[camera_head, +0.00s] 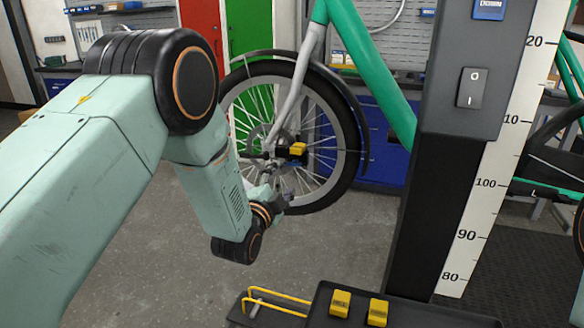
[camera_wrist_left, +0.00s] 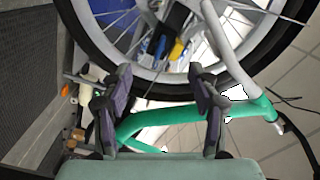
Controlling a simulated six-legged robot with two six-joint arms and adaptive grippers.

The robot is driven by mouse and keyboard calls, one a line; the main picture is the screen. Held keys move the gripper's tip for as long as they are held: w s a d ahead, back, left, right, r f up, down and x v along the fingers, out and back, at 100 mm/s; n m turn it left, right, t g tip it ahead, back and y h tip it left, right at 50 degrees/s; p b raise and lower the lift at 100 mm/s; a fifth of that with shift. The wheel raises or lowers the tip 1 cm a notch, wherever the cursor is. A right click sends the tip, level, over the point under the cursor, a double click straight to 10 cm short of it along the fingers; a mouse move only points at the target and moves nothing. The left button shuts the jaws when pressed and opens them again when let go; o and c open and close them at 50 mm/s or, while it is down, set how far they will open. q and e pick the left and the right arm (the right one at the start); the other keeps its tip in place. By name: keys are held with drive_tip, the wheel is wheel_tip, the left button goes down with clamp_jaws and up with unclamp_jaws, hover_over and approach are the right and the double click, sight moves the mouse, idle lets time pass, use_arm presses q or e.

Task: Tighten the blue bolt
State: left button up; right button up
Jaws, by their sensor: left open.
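The bicycle wheel (camera_head: 345,185) stands upright in a green frame (camera_head: 372,75), with a yellow and black part (camera_head: 297,149) at its hub. My left gripper (camera_head: 276,193) is in front of the wheel, a little below and left of the hub, and partly hidden by my own wrist. In the left wrist view its two fingers (camera_wrist_left: 164,88) are apart with nothing between them. Beyond them are the wheel rim (camera_wrist_left: 150,82), a yellow part (camera_wrist_left: 177,49) and blue patches near the hub. I cannot tell whether any of the blue is the bolt. My right gripper is not in view.
A dark post (camera_head: 415,200) with a switch and a white height scale (camera_head: 489,185) stands right of the wheel. A black tray (camera_head: 400,318) with yellow blocks (camera_head: 340,303) is at the bottom. Blue cabinets (camera_head: 385,165) stand behind; the grey floor (camera_head: 165,270) is open.

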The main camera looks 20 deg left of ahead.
sight(295, 164)
use_arm(q)
drive_tip(key=w+n+b, duration=0.2)
drive_tip(key=w+n, duration=0.6)
drive_tip(key=n, duration=0.6)
drive_tip(key=shift+d, duration=0.15)
drive_tip(key=c, duration=1.2)
drive_tip(key=shift+o, duration=0.2)
drive_tip(key=shift+m, duration=0.8)
